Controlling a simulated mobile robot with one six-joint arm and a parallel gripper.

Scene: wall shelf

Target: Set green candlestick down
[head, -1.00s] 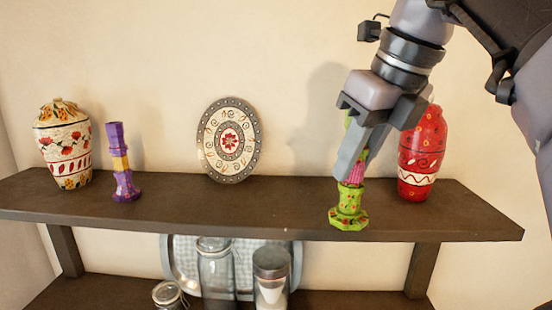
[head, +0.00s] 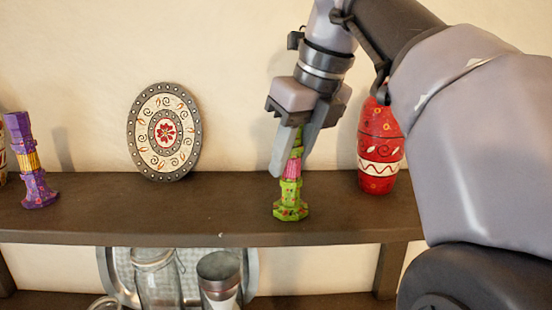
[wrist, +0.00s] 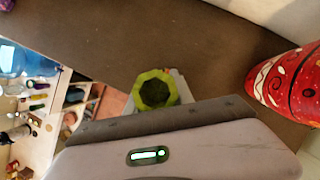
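The green candlestick (head: 291,203), with a pink middle, is upright at the shelf's front part, left of the red vase. Its base appears to touch the shelf top, though a tiny gap cannot be ruled out. My gripper (head: 291,160) comes down from above with its fingers on either side of the candlestick's upper part and looks shut on it. In the wrist view the candlestick's green octagonal top (wrist: 157,90) shows between the fingers, which are partly hidden by the gripper body.
The dark wooden shelf (head: 150,215) has free room left of the candlestick. A red vase (head: 380,150) stands close on the right, behind my arm. An oval plate (head: 164,132) leans at the wall, and a purple candlestick (head: 32,165) stands far left. Jars (head: 158,280) are on the lower shelf.

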